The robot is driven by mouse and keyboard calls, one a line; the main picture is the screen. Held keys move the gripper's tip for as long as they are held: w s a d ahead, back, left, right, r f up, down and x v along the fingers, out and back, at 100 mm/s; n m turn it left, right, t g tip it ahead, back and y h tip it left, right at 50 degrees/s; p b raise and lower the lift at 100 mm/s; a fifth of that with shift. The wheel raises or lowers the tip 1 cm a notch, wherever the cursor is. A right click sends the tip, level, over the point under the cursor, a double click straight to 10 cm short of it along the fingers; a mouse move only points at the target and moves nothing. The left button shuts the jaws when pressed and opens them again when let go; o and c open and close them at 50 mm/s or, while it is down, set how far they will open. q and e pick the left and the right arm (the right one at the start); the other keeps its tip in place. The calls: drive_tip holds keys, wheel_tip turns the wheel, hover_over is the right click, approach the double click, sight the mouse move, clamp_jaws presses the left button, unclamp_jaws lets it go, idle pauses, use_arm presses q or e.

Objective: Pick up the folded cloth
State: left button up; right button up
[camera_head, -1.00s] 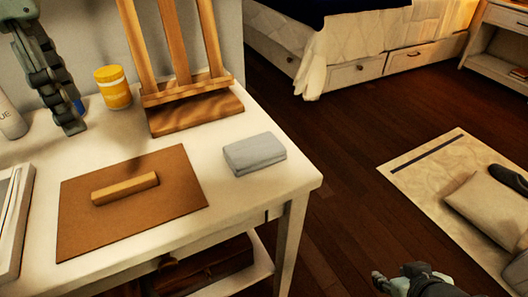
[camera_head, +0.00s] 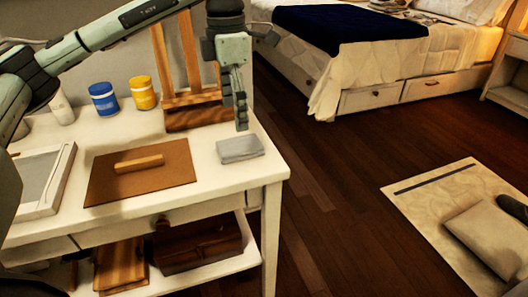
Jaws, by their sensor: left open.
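The folded cloth (camera_head: 240,149) is a small light grey, flat stack. It lies near the right end of the white table, to the right of a brown board. My left gripper (camera_head: 241,124) points down just above and behind the cloth, with its fingers close to the cloth's far edge. It is open and empty, and I see it mostly side-on, so one finger largely hides the other. Whether a fingertip touches the cloth I cannot tell. My right gripper is out of view.
The brown board (camera_head: 120,185) with a wooden block (camera_head: 139,163) lies mid-table. A wooden easel (camera_head: 192,117), a yellow jar (camera_head: 143,93) and a blue jar (camera_head: 103,99) stand behind. A framed tray (camera_head: 60,190) is at left. The floor right of the table is clear up to a rug (camera_head: 420,198).

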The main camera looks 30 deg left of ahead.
sight(239, 144)
use_arm(q)
drive_tip(key=shift+w+d, duration=0.2)
drive_tip(key=shift+d, duration=0.1)
drive_tip(key=shift+f, duration=0.35)
drive_tip(key=f, duration=0.7)
drive_tip(key=shift+w+a, duration=0.1)
drive_tip(key=shift+a, duration=0.15)
drive_tip(key=shift+c, duration=0.5)
drive_tip(key=c, duration=1.2)
